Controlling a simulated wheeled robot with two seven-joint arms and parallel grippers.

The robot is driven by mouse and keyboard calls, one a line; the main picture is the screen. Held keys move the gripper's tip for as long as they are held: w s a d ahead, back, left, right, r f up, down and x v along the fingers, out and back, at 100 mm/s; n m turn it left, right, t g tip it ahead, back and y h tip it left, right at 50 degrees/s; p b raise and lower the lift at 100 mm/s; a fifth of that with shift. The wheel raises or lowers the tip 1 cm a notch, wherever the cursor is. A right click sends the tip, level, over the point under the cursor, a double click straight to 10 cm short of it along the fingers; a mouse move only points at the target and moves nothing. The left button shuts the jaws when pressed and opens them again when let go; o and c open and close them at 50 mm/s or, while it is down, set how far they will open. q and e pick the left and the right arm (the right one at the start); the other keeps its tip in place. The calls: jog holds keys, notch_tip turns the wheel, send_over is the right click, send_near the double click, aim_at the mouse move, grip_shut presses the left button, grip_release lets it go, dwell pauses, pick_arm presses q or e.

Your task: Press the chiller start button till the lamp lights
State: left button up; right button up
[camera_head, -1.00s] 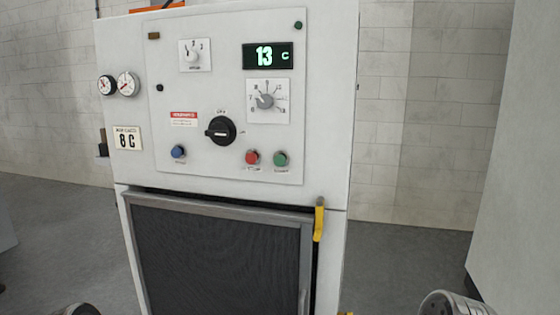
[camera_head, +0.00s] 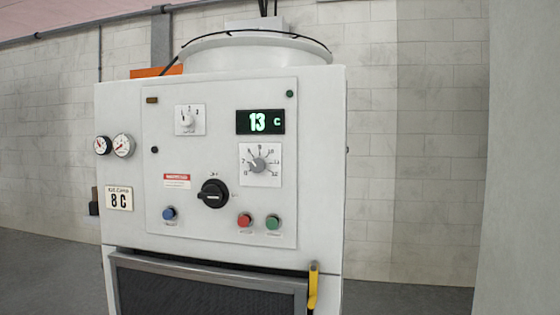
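The chiller is a white cabinet (camera_head: 325,180) with a light grey control panel (camera_head: 215,140). The green button (camera_head: 272,222), the start button by its label in the earlier frame, sits low on the panel at the right. A red button (camera_head: 244,220) is just left of it, and a blue button (camera_head: 169,214) is farther left. A small dark green round lamp or cap (camera_head: 290,94) at the panel's top right looks unlit. A brown rectangular piece (camera_head: 152,100) at top left also looks unlit. Neither gripper is in view, and nothing touches the buttons.
A display (camera_head: 260,121) reads 13 C. A black rotary switch (camera_head: 213,194) and a grey numbered dial (camera_head: 259,164) are on the panel. A yellow handle (camera_head: 313,286) hangs below, beside a dark grille (camera_head: 200,295).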

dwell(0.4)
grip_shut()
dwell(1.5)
